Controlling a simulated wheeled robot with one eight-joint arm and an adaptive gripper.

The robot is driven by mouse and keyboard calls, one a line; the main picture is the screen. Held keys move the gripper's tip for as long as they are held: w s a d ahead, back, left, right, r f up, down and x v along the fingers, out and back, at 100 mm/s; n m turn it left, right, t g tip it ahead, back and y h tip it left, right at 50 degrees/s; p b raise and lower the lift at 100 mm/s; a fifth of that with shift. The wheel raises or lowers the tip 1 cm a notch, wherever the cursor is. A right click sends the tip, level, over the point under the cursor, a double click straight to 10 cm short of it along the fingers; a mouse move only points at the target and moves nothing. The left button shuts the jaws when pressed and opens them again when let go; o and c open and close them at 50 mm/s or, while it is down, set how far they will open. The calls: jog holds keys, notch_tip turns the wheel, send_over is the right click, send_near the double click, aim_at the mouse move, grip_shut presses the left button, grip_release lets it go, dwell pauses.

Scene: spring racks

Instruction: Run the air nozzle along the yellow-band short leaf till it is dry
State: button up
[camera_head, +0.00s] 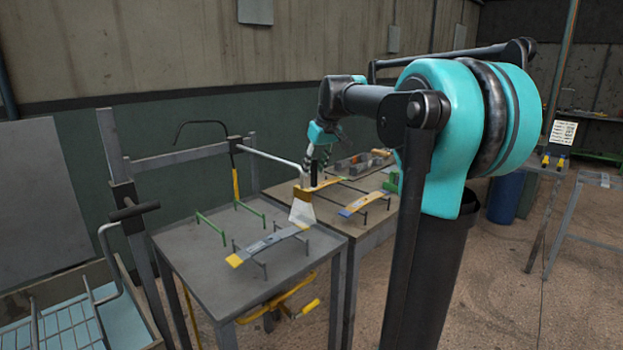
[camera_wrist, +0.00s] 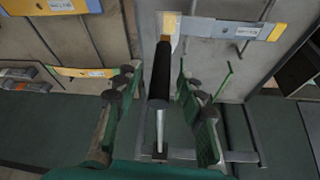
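A grey leaf (camera_head: 275,240) with a yellow band (camera_head: 235,260) at its left end rests on thin stands on the near table. In the wrist view the leaf (camera_wrist: 215,27) shows a white label, too small to read surely. The air nozzle has a black upright handle (camera_wrist: 160,75) and a yellowish tip; a pale cone (camera_head: 302,213) spreads below it onto the leaf's right end. My gripper (camera_head: 314,158) is at the handle, with a finger on either side in the wrist view (camera_wrist: 159,80). Whether the fingers press on it is unclear. Wetness on the leaf cannot be made out.
A pale boom (camera_head: 270,159) runs from the post frame (camera_head: 180,157) to the nozzle. Green stands (camera_head: 211,228) rise from the near table (camera_head: 200,262). The bench behind carries a yellow leaf (camera_head: 328,185) and another banded leaf (camera_head: 362,203). A wire rack stands at lower left.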

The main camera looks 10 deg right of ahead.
jog(key=shift+x, duration=2.35)
jog(key=shift+r, duration=0.1)
grip_shut()
